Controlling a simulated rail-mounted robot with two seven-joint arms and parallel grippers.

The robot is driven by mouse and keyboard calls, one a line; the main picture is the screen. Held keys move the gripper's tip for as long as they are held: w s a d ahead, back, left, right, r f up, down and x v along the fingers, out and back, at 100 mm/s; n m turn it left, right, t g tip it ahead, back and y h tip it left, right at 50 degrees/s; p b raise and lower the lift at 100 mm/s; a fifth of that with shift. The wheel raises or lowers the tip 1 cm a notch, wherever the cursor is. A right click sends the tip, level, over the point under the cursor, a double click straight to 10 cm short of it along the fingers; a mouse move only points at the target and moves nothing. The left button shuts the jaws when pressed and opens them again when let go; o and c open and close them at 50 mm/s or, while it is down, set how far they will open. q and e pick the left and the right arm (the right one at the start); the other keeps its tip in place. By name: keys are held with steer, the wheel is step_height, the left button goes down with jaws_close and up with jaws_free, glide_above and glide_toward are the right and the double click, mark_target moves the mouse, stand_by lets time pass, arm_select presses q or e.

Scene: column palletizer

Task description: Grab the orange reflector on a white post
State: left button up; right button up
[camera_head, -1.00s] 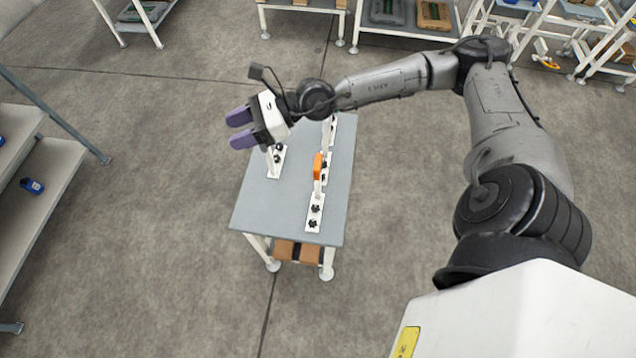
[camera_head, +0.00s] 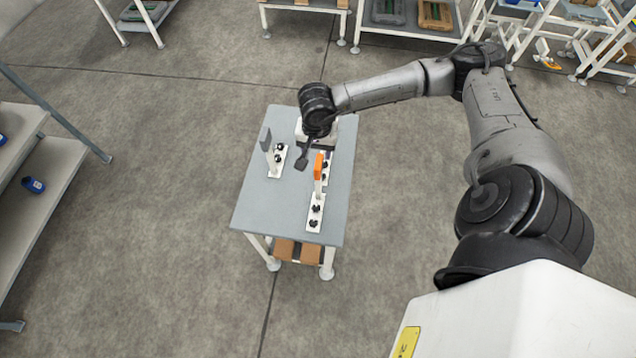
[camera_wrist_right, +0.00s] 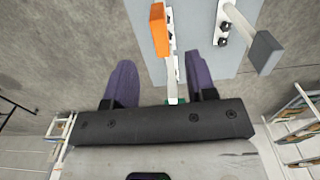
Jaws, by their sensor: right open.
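The orange reflector (camera_head: 319,166) stands upright on a white post, fixed to a white base plate with black knobs on the grey table (camera_head: 263,205). In the right wrist view the orange reflector (camera_wrist_right: 159,29) is at the top, beyond the fingertips and apart from them. My right gripper (camera_wrist_right: 159,62) is open, with two purple fingers spread. A white post strip with a small green part shows between the fingers; I cannot tell whether it touches them. My left gripper is not in view.
A grey reflector (camera_head: 265,139) on another white post stands to the left on the table; it also shows in the right wrist view (camera_wrist_right: 266,53). Brown boxes (camera_head: 297,250) lie under the table. Shelves stand at left and back.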

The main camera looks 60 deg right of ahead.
mark_target(317, 166)
step_height(317, 166, down, 6)
steer(key=shift+f+p, duration=0.15)
steer(key=shift+p, duration=0.15)
steer(key=shift+f, duration=0.45)
steer(key=shift+d+f+p, duration=0.2)
steer(key=shift+f+p, duration=0.55)
steer(key=shift+f, duration=1.5)
steer(key=c, duration=0.8)
jaws_close()
steer(key=shift+r, duration=0.1)
